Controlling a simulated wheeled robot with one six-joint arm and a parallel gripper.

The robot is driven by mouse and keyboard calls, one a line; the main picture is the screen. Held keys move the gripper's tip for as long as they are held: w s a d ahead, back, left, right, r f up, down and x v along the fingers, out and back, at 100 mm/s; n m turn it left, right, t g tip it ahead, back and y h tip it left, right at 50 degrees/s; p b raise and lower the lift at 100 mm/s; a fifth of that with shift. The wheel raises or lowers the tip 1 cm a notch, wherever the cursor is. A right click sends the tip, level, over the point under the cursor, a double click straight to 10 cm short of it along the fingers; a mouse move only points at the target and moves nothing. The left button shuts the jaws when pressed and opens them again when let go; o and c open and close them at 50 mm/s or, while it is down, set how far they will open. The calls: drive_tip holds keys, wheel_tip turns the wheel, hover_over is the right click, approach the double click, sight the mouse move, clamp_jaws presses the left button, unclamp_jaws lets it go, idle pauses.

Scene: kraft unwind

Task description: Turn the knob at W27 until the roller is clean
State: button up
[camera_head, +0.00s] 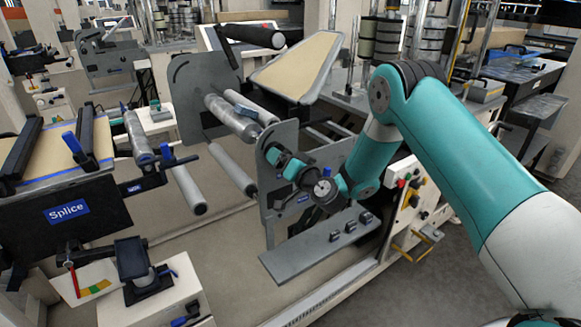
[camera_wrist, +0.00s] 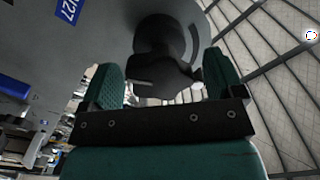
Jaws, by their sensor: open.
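The knob (camera_wrist: 165,55) is dark, with a round base and a raised grip bar, on a grey plate. The blue W27 label (camera_wrist: 68,10) is on that plate at the upper left of the wrist view. My gripper (camera_wrist: 165,75) is open, with one teal finger on each side of the knob and gaps showing between. In the head view my gripper (camera_head: 284,165) is at the grey side plate (camera_head: 272,205) and hides most of the knob. A grey metal roller (camera_head: 232,118) lies behind the plate; I cannot tell how clean its surface is.
A grey shelf (camera_head: 310,250) with small dark parts juts out below my gripper. A control panel with coloured buttons (camera_head: 408,190) is to the right. A Splice table (camera_head: 65,210) stands at the left. Thinner rollers (camera_head: 232,168) lie low behind the plate.

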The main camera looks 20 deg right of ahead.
drive_tip(key=b+v, duration=0.6)
drive_tip(key=b, duration=0.3)
drive_tip(key=shift+s+b, duration=0.3)
drive_tip(key=shift+b, duration=0.05)
drive_tip(key=shift+d, duration=0.1)
drive_tip(key=s+a+r+n+g+y+p, duration=0.1)
drive_tip(key=s+a+r+n+g+y, duration=0.25)
drive_tip(key=s+a+g, duration=0.35)
drive_tip(key=s+a+r+n+g+y, duration=0.25)
drive_tip(key=s+a+r+n, duration=0.2)
drive_tip(key=s, duration=0.35)
drive_tip(key=s+d+n+g+h, duration=0.1)
drive_tip(key=s+d+g+h, duration=0.2)
drive_tip(key=s, duration=0.8)
drive_tip(key=s+d+n+g+h+p, duration=0.1)
drive_tip(key=s+d+g+h, duration=0.2)
drive_tip(key=s, duration=0.7)
drive_tip(key=shift+s+f+n+g+h, duration=0.2)
drive_tip(key=shift+s+n+g+h, duration=0.2)
drive_tip(key=shift+g+h, duration=0.4)
